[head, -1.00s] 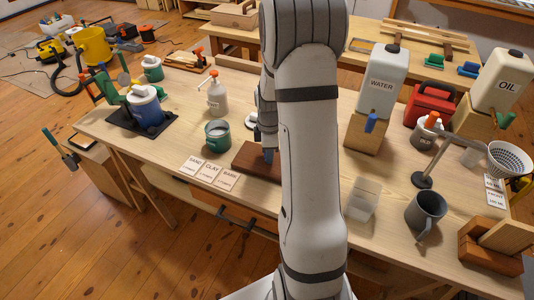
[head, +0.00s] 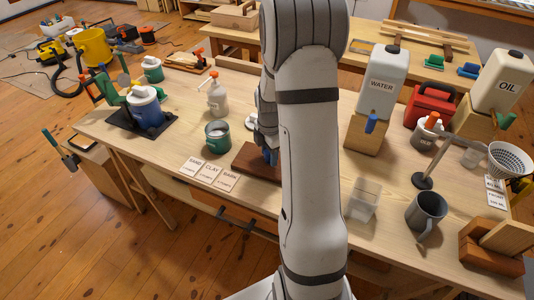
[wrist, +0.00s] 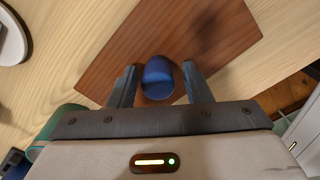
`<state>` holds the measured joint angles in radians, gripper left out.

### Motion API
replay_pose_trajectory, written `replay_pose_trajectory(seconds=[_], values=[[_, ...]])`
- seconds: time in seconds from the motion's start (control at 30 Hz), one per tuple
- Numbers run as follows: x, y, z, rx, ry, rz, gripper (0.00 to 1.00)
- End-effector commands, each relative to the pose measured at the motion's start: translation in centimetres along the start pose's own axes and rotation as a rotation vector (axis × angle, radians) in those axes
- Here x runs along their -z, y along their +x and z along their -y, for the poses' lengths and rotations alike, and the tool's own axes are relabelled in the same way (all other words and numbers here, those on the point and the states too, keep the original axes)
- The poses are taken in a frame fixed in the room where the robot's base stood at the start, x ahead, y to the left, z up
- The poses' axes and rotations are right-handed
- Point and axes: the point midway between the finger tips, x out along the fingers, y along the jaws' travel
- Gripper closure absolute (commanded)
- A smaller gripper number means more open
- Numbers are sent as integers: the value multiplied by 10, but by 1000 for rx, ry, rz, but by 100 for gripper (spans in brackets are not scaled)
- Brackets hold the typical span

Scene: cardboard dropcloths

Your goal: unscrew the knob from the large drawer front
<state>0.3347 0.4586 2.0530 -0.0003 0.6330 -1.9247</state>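The large drawer front is a flat brown board (head: 245,158) lying on the workbench; it also fills the upper middle of the wrist view (wrist: 205,35). The blue knob (wrist: 158,72) stands on it, between the two fingers of my gripper (wrist: 158,84). A finger is on each side of the knob, with a visible gap at least on the left, so the gripper looks open around it. In the head view my gripper (head: 268,152) is low over the board, partly hidden by my arm.
A green pot (head: 217,137) and labelled cards (head: 209,173) lie left of the board. A spray bottle (head: 217,97) stands behind. To the right are a clear box (head: 363,200), a WATER container (head: 383,85) on a wood block and a grey mug (head: 426,212).

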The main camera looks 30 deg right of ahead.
Motion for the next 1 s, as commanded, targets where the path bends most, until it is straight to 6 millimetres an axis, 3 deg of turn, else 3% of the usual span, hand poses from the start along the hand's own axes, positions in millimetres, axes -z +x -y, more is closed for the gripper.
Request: replay_pose_trajectory(seconds=[0.37, 0.73, 1.0], values=[[0, -4, -1, -4, 1, 1, 48], [0, -62, 0, -5, 1, 2, 48], [0, -78, 1, -2, 1, 1, 48]])
